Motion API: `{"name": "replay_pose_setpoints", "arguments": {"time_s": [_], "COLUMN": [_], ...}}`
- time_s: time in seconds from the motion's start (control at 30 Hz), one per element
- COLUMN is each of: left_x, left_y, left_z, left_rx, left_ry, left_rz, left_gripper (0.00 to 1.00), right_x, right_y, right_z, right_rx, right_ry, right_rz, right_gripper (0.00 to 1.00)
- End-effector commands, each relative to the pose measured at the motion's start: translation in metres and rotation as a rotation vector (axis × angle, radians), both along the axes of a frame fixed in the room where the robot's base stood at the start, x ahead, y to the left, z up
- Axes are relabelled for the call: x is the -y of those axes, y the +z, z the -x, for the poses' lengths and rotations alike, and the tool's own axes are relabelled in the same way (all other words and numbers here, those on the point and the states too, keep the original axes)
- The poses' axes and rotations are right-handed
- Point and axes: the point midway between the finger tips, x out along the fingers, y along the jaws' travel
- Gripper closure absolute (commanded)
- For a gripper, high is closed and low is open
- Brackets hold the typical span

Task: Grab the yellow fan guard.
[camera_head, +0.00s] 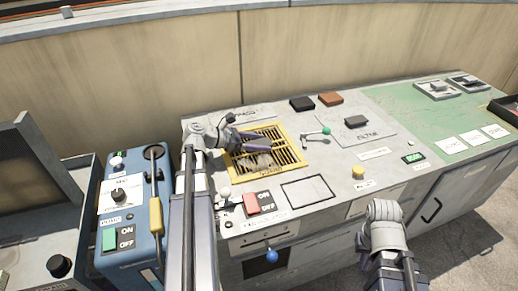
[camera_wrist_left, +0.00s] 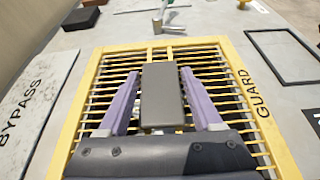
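The yellow fan guard (camera_head: 289,159) is a square yellow frame with slats, lying on the grey bench top. In the left wrist view the guard (camera_wrist_left: 246,85) fills the middle, with GUARD printed on its right side. A dark grey block (camera_wrist_left: 162,95), seemingly its handle, shows between my fingers. My left gripper (camera_head: 266,142) is over the guard with its purple fingers apart. In the left wrist view the gripper (camera_wrist_left: 160,72) has one finger on each side of the block; I cannot tell whether they touch it. Part of my right arm shows, but its gripper is not visible.
A green-knobbed lever (camera_head: 318,134) stands just right of the guard. A red ON/OFF switch (camera_head: 252,203) is in front of it. Black (camera_head: 302,104) and brown (camera_head: 330,98) blocks lie behind. A blue control box (camera_head: 130,225) stands left of the bench. A wall runs behind.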

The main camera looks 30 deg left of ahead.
Motion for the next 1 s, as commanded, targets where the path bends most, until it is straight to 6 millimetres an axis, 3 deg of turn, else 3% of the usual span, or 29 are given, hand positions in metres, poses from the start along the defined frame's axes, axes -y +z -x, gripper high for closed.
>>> {"name": "replay_pose_setpoints", "arguments": {"time_s": [0.07, 0.57, 1.0], "left_x": [0.0, -0.0001, -0.0001], "left_y": [-0.0001, -0.0001, 0.0004], "left_z": [0.0002, 0.0003, 0.0001], "left_rx": [0.0, 0.0, 0.001], "left_ry": [0.0, 0.0, 0.0], "left_rz": [0.0, 0.0, 0.001], "left_gripper": [0.44, 1.0, 1.0], "right_x": [0.0, 0.0, 0.0], "right_y": [0.0, 0.0, 0.0001], "right_z": [0.0, 0.0, 0.0], "right_rx": [0.0, 0.0, 0.0], "right_ry": [0.0, 0.0, 0.0], "right_rz": [0.0, 0.0, 0.0], "right_gripper": [1.0, 1.0, 1.0]}}
